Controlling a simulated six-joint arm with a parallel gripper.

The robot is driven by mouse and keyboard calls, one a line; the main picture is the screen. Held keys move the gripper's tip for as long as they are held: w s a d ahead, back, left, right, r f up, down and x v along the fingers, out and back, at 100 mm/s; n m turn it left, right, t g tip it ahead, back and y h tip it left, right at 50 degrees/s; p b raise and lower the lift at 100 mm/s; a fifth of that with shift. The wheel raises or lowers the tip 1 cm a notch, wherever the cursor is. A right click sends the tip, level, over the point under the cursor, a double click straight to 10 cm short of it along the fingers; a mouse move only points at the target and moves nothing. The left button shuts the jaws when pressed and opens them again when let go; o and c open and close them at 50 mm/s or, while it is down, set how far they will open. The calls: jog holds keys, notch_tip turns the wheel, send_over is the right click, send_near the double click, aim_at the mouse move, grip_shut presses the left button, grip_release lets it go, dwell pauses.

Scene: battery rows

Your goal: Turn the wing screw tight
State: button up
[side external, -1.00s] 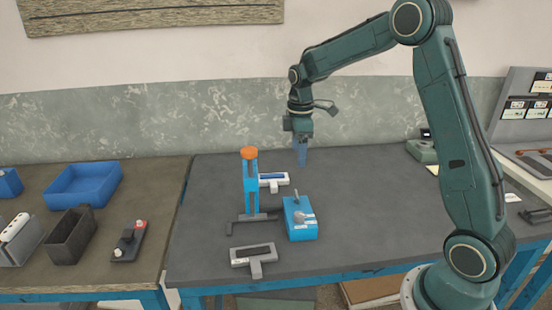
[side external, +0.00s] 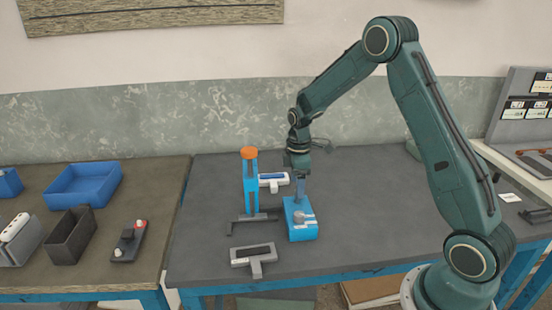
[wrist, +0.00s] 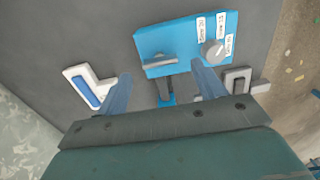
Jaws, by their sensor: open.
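A blue box (side external: 302,232) stands on the dark bench, with a round grey knob and white labels on it. In the wrist view the box (wrist: 185,28) carries a grey wing screw (wrist: 155,61) at its left part and the grey knob (wrist: 213,50) at its right. My gripper (side external: 300,196) points down over the back part of the box. In the wrist view my gripper (wrist: 163,82) is open, its fingers apart, with nothing held. The wing lies roughly crosswise, ahead of the gap between the fingers. In the side view my fingers hide the wing screw.
A blue stand with an orange top (side external: 250,154) rises just left of the box. A white-and-blue piece (side external: 272,179) lies behind it, and a grey T-shaped piece (side external: 254,256) lies in front. The bench right of the box is clear. Trays (side external: 82,184) stand on the left table.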

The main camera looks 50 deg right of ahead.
jog(key=shift+f, duration=1.6)
jog(key=c, duration=1)
